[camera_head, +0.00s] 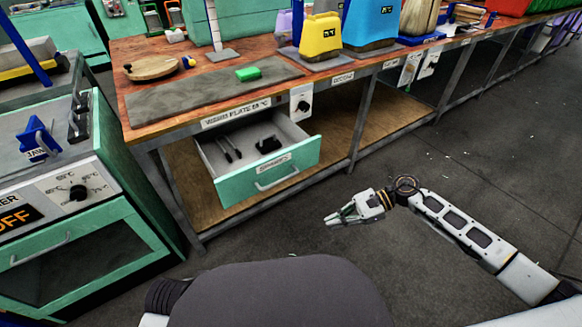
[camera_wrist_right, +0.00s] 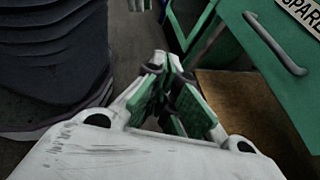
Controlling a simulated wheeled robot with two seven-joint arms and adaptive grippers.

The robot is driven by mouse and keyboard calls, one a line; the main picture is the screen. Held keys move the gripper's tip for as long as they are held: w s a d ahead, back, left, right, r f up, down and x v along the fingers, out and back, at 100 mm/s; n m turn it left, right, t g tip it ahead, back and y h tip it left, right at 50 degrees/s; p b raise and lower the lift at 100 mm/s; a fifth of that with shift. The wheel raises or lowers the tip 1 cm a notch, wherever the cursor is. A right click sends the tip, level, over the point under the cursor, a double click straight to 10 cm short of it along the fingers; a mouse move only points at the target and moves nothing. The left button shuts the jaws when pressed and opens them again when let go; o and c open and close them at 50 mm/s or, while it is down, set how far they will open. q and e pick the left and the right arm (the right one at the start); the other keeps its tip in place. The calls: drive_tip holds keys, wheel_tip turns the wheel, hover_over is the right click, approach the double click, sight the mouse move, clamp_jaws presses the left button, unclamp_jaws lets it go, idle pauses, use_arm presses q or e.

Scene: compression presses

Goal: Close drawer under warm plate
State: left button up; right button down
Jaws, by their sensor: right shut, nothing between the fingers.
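The drawer (camera_head: 268,178) stands pulled out under the warm plate (camera_head: 212,96). Its green front has a "SPARES" label and a light handle (camera_head: 276,179). A few dark items lie inside it. My right gripper (camera_head: 332,219) is in front and to the right of the drawer, apart from it, shut and empty. In the right wrist view the gripper's green-padded fingers (camera_wrist_right: 174,85) are together, and the drawer front (camera_wrist_right: 285,75) with its handle (camera_wrist_right: 275,45) is at the upper right. My left gripper is not in view.
A green oven-like unit (camera_head: 75,240) stands left of the bench. A bench leg (camera_head: 361,130) rises right of the drawer. A wooden lower shelf (camera_head: 385,112) runs under the bench. The dark floor (camera_head: 420,165) in front is clear apart from my right arm.

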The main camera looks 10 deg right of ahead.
drive_tip(key=w+r+m+t+y, duration=0.1)
drive_tip(key=w+r+m+t, duration=0.2)
drive_tip(key=m, duration=0.8)
drive_tip(key=w+r+m+t+y, duration=0.2)
drive_tip(key=w+r+m+t, duration=0.2)
drive_tip(key=m, duration=0.8)
drive_tip(key=shift+w+r+m+y, duration=0.3)
drive_tip(key=shift+w+r, duration=0.4)
drive_tip(key=shift+w, duration=0.3)
drive_tip(key=shift+a, duration=0.15)
